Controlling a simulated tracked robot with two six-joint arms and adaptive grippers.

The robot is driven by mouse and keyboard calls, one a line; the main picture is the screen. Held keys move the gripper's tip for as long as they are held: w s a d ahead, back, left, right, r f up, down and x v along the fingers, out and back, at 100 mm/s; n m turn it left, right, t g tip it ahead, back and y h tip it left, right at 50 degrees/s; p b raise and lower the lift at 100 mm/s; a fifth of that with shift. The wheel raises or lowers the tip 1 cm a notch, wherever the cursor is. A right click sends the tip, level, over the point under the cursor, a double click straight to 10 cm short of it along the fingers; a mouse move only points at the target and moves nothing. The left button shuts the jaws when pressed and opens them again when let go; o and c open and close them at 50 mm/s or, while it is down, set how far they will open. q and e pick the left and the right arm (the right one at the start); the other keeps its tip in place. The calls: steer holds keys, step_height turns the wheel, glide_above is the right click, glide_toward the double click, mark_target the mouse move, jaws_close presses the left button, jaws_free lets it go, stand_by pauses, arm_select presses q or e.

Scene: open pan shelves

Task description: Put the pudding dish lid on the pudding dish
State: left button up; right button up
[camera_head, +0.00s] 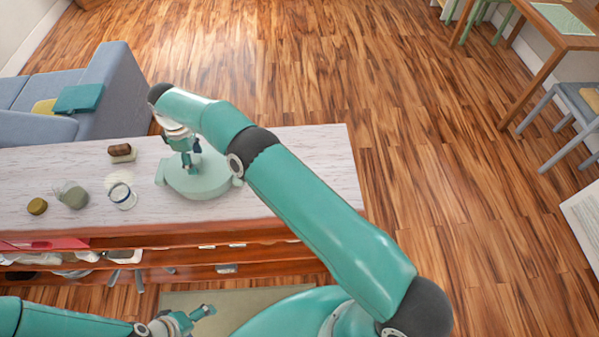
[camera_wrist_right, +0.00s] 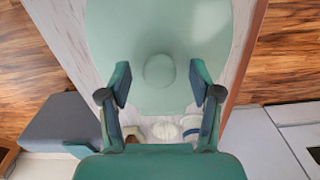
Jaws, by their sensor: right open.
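The pale green pudding dish lid (camera_head: 208,184) is round and lies flat, seemingly on the pudding dish, whose side handle (camera_head: 238,182) sticks out at the rim. The lid mostly hides the dish body, so I cannot tell how exactly it is seated. In the right wrist view the lid's round knob (camera_wrist_right: 160,70) shows between the fingers. My right gripper (camera_wrist_right: 160,84) is open, one finger on each side of the knob with gaps. In the head view the right gripper (camera_head: 190,165) is above the lid. My left gripper (camera_head: 205,311) is low at the front, away from the dish; its jaws are unclear.
The dish stands on a white-topped shelf unit (camera_head: 310,150). To its left are a glass jar (camera_head: 122,195), a grey-green item (camera_head: 75,196), a small brown-yellow item (camera_head: 37,206) and a brown-and-cream block (camera_head: 121,152). A blue sofa (camera_head: 105,85) stands behind. The top's right end is clear.

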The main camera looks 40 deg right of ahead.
steer(key=shift+r, duration=0.15)
steer(key=shift+r+p, duration=1.8)
steer(key=shift+r, duration=2.05)
